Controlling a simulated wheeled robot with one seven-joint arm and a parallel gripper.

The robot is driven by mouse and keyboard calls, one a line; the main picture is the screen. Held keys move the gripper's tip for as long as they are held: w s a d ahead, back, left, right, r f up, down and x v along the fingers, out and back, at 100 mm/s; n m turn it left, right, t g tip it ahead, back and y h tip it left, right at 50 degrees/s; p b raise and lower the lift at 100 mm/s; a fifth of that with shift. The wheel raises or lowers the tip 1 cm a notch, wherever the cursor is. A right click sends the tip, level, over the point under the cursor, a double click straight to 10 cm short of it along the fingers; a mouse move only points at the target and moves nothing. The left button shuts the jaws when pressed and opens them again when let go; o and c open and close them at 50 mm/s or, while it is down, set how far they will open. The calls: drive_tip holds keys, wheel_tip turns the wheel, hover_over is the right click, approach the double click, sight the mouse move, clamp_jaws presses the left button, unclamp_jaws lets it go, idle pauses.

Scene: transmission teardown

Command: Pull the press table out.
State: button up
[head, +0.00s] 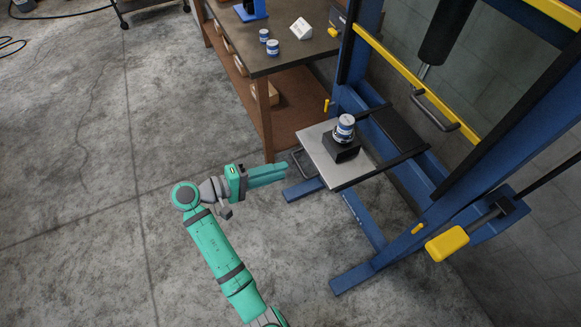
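The press table (360,172) is a flat silver plate on black rails at the blue press. It juts out from the press frame toward the left. A dark loop handle (303,170) shows at its left edge, partly under the plate. A black block (342,148) with a blue and white cylindrical part (345,127) on it stands on the plate. My gripper (285,172) is green and points right, with its fingertips just left of the handle. In this view they look apart from it. The finger gap is too small to make out.
The blue press frame (455,165) stands at the right, with a yellow-ended lever (447,243) and floor feet. A workbench (290,60) with small cans (272,47) stands behind.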

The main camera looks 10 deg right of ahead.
drive_tip(key=shift+v, duration=1.5)
drive_tip(key=s+d+f+n+t+y, duration=0.25)
drive_tip(key=s+f+y, duration=0.2)
drive_tip(key=f, duration=0.55)
drive_tip(key=s+d+f+n+t+y, duration=0.1)
drive_tip(key=s+f+n+t+y, duration=0.25)
drive_tip(key=f, duration=0.65)
drive_tip(key=s+a+m+y, duration=0.3)
drive_tip(key=s+y, duration=0.2)
drive_tip(key=s, duration=0.7)
drive_tip(key=s+r+m+t+y, duration=0.1)
drive_tip(key=s+r+m+t, duration=0.1)
drive_tip(key=s+r, duration=0.4)
drive_tip(key=s+r+m+t+y, duration=0.1)
drive_tip(key=s+r+m+t, duration=0.2)
drive_tip(key=s+r, duration=0.3)
wheel_tip(320, 180, up, 6)
drive_tip(key=shift+s+a+f+m, duration=0.15)
drive_tip(key=shift+s+a+m, duration=0.2)
drive_tip(key=shift+m, duration=0.35)
